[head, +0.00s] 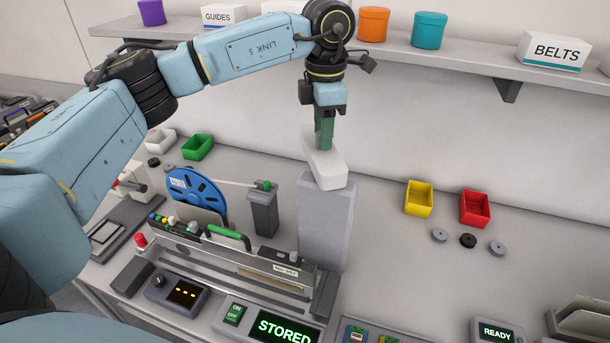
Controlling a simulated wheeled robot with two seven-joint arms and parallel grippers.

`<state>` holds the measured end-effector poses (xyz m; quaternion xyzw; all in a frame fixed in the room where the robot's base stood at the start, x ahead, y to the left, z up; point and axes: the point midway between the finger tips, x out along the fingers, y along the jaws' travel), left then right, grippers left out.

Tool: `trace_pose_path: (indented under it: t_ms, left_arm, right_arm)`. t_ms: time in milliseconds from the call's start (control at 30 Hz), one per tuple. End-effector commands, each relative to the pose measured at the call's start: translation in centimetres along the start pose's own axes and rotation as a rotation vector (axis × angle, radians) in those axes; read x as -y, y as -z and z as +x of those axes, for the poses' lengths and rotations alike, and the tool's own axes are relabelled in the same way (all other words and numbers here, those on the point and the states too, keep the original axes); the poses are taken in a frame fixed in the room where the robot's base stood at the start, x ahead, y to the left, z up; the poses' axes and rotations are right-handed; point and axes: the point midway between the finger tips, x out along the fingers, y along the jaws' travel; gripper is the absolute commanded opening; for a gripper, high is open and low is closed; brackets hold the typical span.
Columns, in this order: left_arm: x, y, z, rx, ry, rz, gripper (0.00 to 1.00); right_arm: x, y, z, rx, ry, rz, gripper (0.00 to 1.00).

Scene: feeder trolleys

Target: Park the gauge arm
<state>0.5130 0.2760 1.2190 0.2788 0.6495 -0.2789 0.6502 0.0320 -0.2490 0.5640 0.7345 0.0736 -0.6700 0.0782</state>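The gauge arm looks to be the white block (325,168) lying slanted on top of a grey pillar (326,225), with a dark green upright grip (324,133) on it. My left gripper (325,120) points straight down over the block and appears shut around the green grip; its fingertips are hard to make out. In front of the pillar is a feeder (245,262) with a blue reel (195,190) and a green handle (228,236). A display (285,328) at the front reads STORED, beside a green ON button (234,314). My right gripper is not in view.
A shelf (450,63) with tubs and boxes runs along the wall behind my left arm. Yellow (419,198) and red (474,207) bins and several small discs lie to the right. A small display (497,332) reads READY.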

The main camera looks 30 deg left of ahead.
Motion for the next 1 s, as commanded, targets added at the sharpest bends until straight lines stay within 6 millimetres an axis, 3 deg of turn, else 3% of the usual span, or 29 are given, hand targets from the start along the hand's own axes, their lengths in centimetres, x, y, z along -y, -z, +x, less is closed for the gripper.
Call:
trace_pose_path:
  t_ms: [467, 1000]
  left_arm:
    - [0.0, 0.0, -0.5, 0.0, 0.0, 0.0, 0.4]
    - [0.0, 0.0, -5.8, 0.0, 0.0, 0.001, 0.4]
  right_arm:
    - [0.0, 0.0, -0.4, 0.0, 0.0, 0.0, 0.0]
    - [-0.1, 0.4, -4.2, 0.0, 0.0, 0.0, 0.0]
